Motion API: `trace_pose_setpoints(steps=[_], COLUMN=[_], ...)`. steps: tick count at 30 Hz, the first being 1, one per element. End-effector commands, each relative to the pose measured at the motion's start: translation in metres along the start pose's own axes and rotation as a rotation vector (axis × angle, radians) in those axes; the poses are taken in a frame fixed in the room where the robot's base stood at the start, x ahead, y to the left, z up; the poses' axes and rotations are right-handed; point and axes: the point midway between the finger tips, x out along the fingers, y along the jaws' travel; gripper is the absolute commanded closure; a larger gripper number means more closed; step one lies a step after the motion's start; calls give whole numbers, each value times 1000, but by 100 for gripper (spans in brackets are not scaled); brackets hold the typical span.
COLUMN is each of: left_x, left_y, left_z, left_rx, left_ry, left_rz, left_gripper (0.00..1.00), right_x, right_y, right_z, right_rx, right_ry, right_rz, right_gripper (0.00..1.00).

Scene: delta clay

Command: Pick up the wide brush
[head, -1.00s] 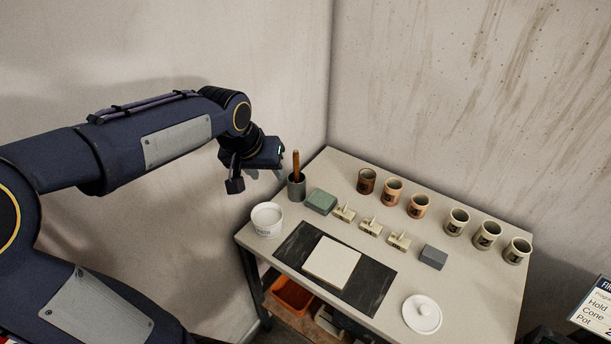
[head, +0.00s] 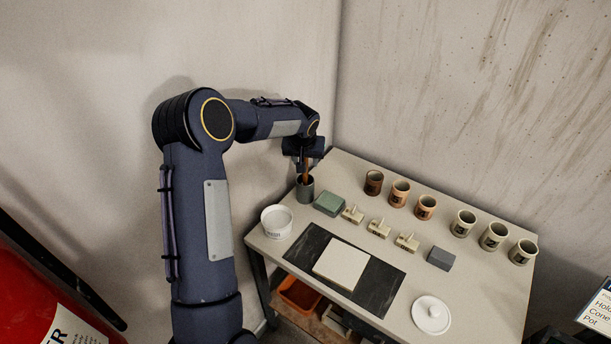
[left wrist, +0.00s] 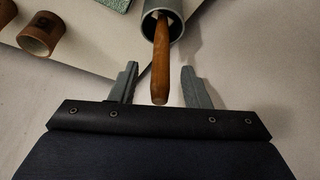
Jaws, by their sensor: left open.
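The brush's brown wooden handle (head: 308,172) stands up out of a grey cup (head: 305,189) at the table's back left corner. Its bristle end is hidden inside the cup. In the left wrist view the handle (left wrist: 161,62) points toward my left gripper (left wrist: 159,82), and the cup (left wrist: 163,12) is beyond it. My left gripper (head: 309,163) is open above the cup, with the handle's end between its two fingers and a visible gap on each side. My right gripper is not in view.
A green block (head: 329,203) stands right beside the cup, and a white tub (head: 276,222) stands in front of it. Several mugs (head: 400,193) and small stamps (head: 379,229) are farther right. A wall (head: 270,50) rises close behind the arm.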

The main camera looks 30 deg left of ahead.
Motion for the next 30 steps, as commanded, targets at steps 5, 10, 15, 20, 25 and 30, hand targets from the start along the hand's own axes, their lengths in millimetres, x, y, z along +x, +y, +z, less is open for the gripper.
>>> trace_pose_setpoints(steps=[5,10,15,20,25,30], left_x=[16,17,17,17,17,15], left_y=[0,0,0,0,0,0], left_z=[0,0,0,0,0,-1], left_rx=[0,0,0,0,0,0], left_ry=[0,1,1,1,1,2], left_rz=[0,1,1,1,1,1], left_gripper=[57,57,73,94,100,100], right_x=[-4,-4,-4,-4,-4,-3], right_y=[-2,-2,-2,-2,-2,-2], right_z=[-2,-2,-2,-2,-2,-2], right_rx=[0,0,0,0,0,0], right_ry=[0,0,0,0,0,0], right_rz=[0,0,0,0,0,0], right_gripper=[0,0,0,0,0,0])
